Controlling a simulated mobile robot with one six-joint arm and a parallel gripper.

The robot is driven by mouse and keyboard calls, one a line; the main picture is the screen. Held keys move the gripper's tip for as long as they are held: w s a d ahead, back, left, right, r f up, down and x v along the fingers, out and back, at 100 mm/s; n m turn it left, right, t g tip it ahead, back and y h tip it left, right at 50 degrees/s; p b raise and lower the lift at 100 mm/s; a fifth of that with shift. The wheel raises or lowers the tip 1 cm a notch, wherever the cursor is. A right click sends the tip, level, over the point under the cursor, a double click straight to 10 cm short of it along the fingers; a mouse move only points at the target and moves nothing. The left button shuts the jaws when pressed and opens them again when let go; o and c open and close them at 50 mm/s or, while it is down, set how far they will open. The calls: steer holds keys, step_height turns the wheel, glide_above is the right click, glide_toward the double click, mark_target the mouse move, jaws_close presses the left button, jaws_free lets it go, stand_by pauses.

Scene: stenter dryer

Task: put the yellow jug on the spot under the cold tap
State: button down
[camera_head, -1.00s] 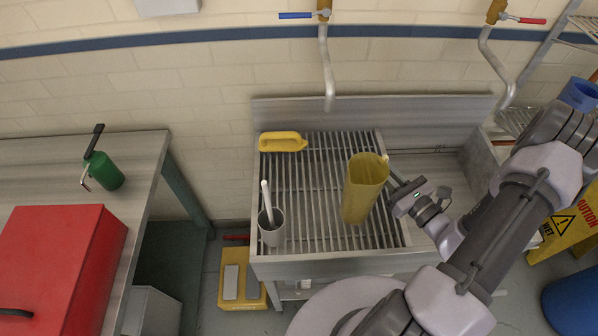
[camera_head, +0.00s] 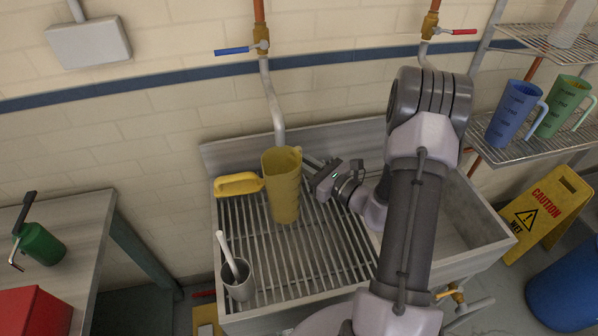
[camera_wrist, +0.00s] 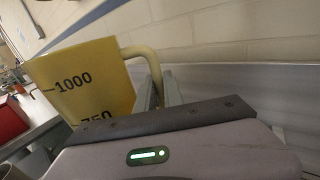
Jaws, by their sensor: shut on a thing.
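The yellow jug (camera_head: 281,192) is upright over the back of the slatted drainboard (camera_head: 335,255). I cannot tell whether its base touches the slats. My gripper (camera_head: 311,167) is shut on the jug's handle, to the right of the jug. In the wrist view the jug (camera_wrist: 90,85) shows 1000 and 750 marks, with its handle (camera_wrist: 150,62) at the jaws. The cold tap, with a blue lever (camera_head: 236,51), is on the wall. Its spout (camera_head: 273,105) ends just above and behind the jug's rim in the picture. No marked spot shows under it.
A yellow scoop-like item (camera_head: 238,184) lies just left of the jug. A metal cup (camera_head: 238,282) with a white-handled tool stands at the front left. The sink basin (camera_head: 455,215) is right, partly behind my arm. The middle slats are free.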

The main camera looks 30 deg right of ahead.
step_height(320, 180, down, 4)
steer(key=shift+r+b, duration=0.1)
steer(key=shift+b, duration=0.6)
steer(key=shift+r, duration=0.15)
steer(key=c, duration=1.5)
jaws_free()
steer(key=shift+s, duration=0.1)
steer(key=p+v, duration=0.1)
steer(key=v, duration=1.1)
